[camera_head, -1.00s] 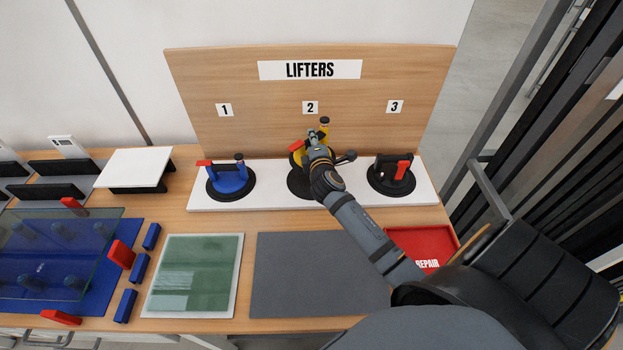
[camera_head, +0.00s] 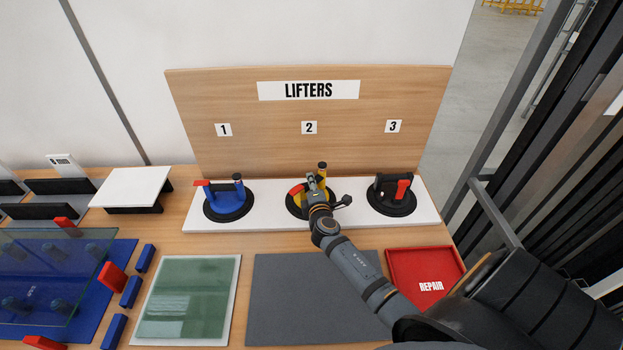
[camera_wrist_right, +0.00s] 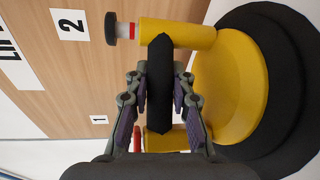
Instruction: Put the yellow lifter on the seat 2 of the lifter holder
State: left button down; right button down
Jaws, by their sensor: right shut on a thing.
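The yellow lifter (camera_head: 323,190) stands at seat 2 of the lifter holder (camera_head: 269,219), below the "2" sign (camera_head: 309,128). Its round black base looks level with the white board, but I cannot tell whether it fully touches. My right gripper (camera_head: 317,187) is shut on the lifter's black handle. In the right wrist view, the fingers (camera_wrist_right: 159,95) are on both sides of the handle (camera_wrist_right: 160,60), with the yellow body (camera_wrist_right: 225,85) and black disc beside it. The gripper hides part of the lifter in the head view. My left gripper is not in view.
A blue lifter (camera_head: 229,199) stands at seat 1 and a black lifter with a red lever (camera_head: 392,196) at seat 3. In front lie a grey mat (camera_head: 300,295), a green glass pane (camera_head: 187,298) and a red repair tray (camera_head: 427,275).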

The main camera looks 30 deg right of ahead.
jog(key=shift+w+r, duration=0.1)
jog(key=shift+r, duration=0.05)
jog(key=c, duration=1.2)
grip_release()
jog(key=shift+f, duration=0.2)
jog(key=shift+o, duration=0.2)
jog(key=shift+s+a+r, duration=0.1)
jog(key=shift+s, duration=0.2)
jog(key=b+v, duration=0.2)
jog(key=v, duration=0.8)
jog(key=shift+s+a, duration=0.15)
jog(key=shift+s, duration=0.15)
jog(key=shift+s+a+r, duration=0.15)
jog(key=shift+s+a, duration=0.05)
jog(key=shift+s, duration=0.25)
